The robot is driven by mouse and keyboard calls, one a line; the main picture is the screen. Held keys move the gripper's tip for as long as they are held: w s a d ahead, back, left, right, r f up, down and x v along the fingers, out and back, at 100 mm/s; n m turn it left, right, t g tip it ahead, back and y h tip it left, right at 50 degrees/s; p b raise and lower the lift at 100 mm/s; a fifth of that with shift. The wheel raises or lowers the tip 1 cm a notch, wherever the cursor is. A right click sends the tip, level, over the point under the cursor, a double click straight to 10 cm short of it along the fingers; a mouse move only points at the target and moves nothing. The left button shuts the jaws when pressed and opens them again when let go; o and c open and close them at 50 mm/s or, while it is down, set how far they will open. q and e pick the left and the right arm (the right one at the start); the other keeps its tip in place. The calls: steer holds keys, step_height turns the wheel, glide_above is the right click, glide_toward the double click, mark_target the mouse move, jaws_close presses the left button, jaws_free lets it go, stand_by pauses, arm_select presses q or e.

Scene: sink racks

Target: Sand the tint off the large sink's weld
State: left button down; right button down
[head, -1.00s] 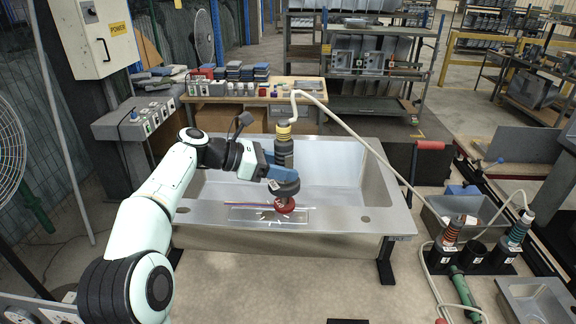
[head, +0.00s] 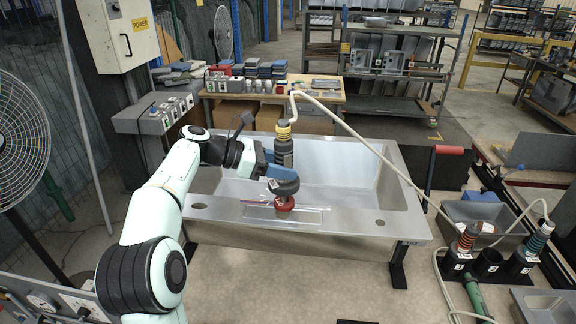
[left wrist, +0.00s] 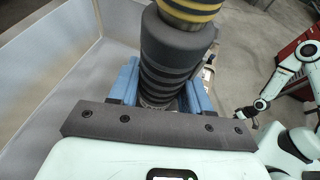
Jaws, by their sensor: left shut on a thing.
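The large steel sink (head: 345,232) stands in front of me with its basin open upward. On its front rim is a pale rectangular weld patch (head: 312,214), with a thin red and blue tint streak (head: 258,202) showing left of the tool. My left gripper (head: 280,172) is shut on the black sander (head: 284,150), which has a yellow ring on top. Its red disc (head: 284,204) is down at the rim on the patch; contact is hard to confirm. The disc hides the tint beneath it. The wrist view shows blue fingers either side of the sander (left wrist: 172,55). My right gripper (left wrist: 247,112) is small there.
A pale hose (head: 350,125) runs from the sander across the basin to the right. Two banded tools stand in a black holder (head: 487,262) at right. A bench (head: 335,98) with blocks is behind the sink. A fan (head: 18,140) stands at left.

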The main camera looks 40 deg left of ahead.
arm_select(q)
steer(key=s+a, duration=0.4)
steer(key=a, duration=0.3)
steer(key=shift+s+a, duration=0.35)
steer(key=shift+a, duration=0.05)
stand_by(1.2)
steer(key=shift+a, duration=0.1)
step_height(320, 180, up, 7)
steer(key=s+a, duration=0.1)
steer(key=shift+a, duration=0.2)
stand_by(0.6)
stand_by(0.6)
